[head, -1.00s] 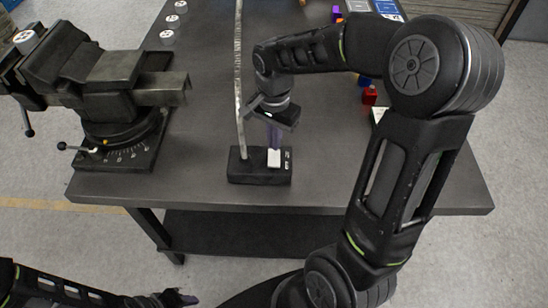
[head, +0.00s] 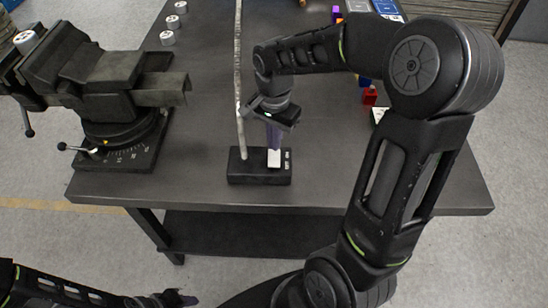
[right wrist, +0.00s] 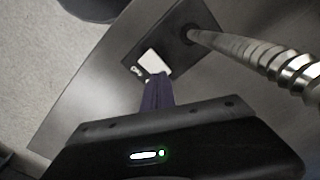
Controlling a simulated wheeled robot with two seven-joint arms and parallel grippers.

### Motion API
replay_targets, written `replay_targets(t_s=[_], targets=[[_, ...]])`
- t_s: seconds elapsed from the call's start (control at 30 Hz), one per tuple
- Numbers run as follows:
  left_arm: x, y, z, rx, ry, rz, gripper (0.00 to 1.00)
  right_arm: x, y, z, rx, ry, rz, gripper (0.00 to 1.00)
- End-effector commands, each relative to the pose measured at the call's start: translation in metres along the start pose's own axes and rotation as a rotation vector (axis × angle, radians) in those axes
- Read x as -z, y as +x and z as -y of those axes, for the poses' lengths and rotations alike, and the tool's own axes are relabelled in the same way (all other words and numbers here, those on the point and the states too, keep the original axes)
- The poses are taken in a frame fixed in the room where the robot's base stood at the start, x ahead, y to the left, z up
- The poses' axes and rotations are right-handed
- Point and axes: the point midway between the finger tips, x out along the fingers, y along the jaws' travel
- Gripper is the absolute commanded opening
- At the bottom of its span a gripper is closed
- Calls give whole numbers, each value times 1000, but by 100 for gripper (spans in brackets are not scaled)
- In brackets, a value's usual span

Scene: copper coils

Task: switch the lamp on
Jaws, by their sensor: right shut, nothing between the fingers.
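The lamp has a black block base (head: 258,178) near the table's front edge and a ribbed metal stem (head: 239,80) that rises out of the top of the head view. Its head is out of view. A white switch (head: 274,160) sits on the right part of the base; it also shows in the right wrist view (right wrist: 155,61). My right gripper (head: 274,146) is shut and empty, pointing down with its fingertips at the white switch; I cannot tell whether they touch it. My left gripper (head: 178,298) is low at the bottom left, away from the table; its jaws are unclear.
A dark bench vise (head: 110,85) stands on the left of the table. Several small pale cylinders (head: 167,38) stand behind it. A red block (head: 369,96) and other coloured pieces lie to the right, partly behind my right arm. The table's front edge is close to the base.

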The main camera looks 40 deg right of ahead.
Motion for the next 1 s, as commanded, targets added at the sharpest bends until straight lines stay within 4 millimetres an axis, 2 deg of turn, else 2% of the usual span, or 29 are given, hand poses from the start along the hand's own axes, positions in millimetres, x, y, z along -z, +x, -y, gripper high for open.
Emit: replay_targets(t_s=[1.0], targets=[[0,5,2,0,0,0,36,0,6,0,0,0,0,0]])
